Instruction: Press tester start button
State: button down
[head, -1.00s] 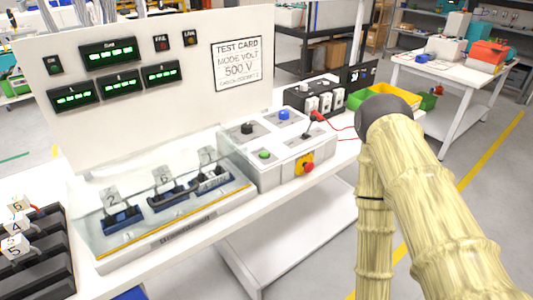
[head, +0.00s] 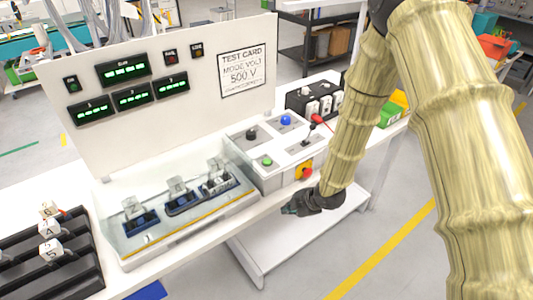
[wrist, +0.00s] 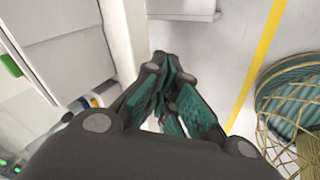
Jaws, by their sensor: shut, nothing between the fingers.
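The tester's control box (head: 260,180) stands on the white bench, right of the clear-covered tray. Its top has a green button (head: 267,161) at the front left, a black knob (head: 251,134), a blue button (head: 286,120) and a lever (head: 306,141). A red button on a yellow plate (head: 304,173) is on its front. My gripper (head: 290,209) is shut and empty, in front of the bench edge, below and left of the red button in the picture. Its fingers (wrist: 165,62) are together in the wrist view, apart from the box.
The upright panel (head: 200,120) carries green displays and a test card (head: 243,70). The clear-covered tray (head: 130,258) holds numbered pieces. A black rack (head: 90,275) is at left. A lower shelf (head: 260,245) lies under the bench. Open floor is at right.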

jog(key=w+a+r+n, duration=0.1)
jog(key=w+r+n, duration=0.1)
jog(key=w+r, duration=0.1)
jog(key=w+a+r+n, duration=0.1)
jog(key=w+r+n, duration=0.1)
jog(key=r, duration=0.2)
jog(key=w+a+r+n+t+p, duration=0.1)
jog(key=w+r+n, duration=0.1)
jog(key=w+r, duration=0.1)
jog(key=shift+w+a+r+n+y, duration=0.3)
jog(key=shift+a+r+n+y, duration=0.1)
jog(key=shift+r, duration=0.2)
notch_tip(320, 180, up, 11)
jog(key=n+t, duration=0.1)
jog(key=n, duration=0.6)
send_over(269, 159)
jog(key=shift+s+f+y, duration=0.1)
jog(key=shift+f+y, duration=0.05)
jog(key=shift+y, duration=0.15)
jog(key=shift+f, duration=0.1)
jog(key=shift+f+b, duration=2.95)
jog(key=shift+f, duration=1.4)
jog(key=shift+f, duration=0.1)
jog(key=shift+f+b, duration=0.3)
jog(key=shift+b, duration=0.15)
